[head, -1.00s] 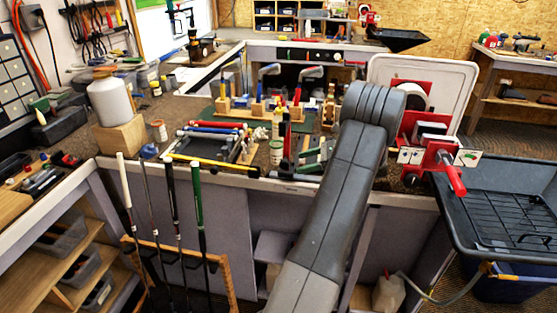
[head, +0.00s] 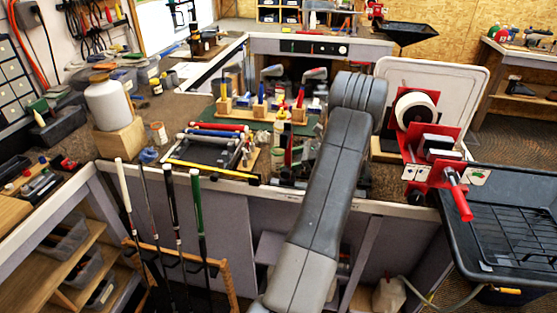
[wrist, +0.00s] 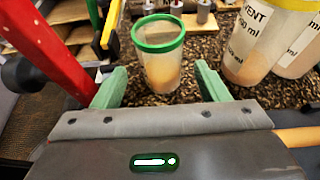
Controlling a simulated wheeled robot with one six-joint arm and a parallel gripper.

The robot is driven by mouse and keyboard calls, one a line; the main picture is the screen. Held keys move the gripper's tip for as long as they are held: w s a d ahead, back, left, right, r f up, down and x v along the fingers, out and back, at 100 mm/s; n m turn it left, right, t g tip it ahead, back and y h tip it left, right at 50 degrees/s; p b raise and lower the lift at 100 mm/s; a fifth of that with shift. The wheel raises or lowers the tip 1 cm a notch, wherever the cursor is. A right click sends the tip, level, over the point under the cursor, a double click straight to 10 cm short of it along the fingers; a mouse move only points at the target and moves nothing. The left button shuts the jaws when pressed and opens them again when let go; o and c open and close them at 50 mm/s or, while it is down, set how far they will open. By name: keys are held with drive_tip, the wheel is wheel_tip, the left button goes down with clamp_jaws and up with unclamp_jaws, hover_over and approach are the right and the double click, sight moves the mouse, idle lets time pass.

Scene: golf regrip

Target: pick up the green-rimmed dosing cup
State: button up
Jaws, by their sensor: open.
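The green-rimmed dosing cup (wrist: 160,62) stands upright in the wrist view, clear-walled with a peach tint low down. It rests on a dark speckled surface. My gripper (wrist: 160,72) is open, with one green finger on each side of the cup. The cup appears centred between the fingers, around and just beyond their tips, and I see no clear contact. In the head view my arm blocks part of the bench, and I cannot make out the cup or the fingers there.
Two larger cups with printed labels (wrist: 252,45) stand close to the right finger. A red bar (wrist: 50,45) rises close to the left finger. On the bench are a white jug (head: 106,104), a black tray of rods (head: 208,150) and a red vise (head: 430,125).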

sight(278, 158)
drive_tip(key=p+x, duration=0.1)
drive_tip(key=x, duration=0.1)
drive_tip(key=p+x, duration=0.1)
drive_tip(key=shift+w+a, duration=0.1)
drive_tip(key=shift+a, duration=0.35)
drive_tip(key=shift+a+f, duration=0.1)
drive_tip(key=shift+f, duration=0.1)
drive_tip(key=c, duration=1.1)
drive_tip(key=shift+a, duration=0.1)
drive_tip(key=shift+r+b, duration=0.5)
drive_tip(key=shift+r, duration=0.25)
wheel_tip(278, 158, up, 27)
drive_tip(key=b, duration=0.5)
drive_tip(key=shift+w+f, duration=0.1)
drive_tip(key=shift+f, duration=0.1)
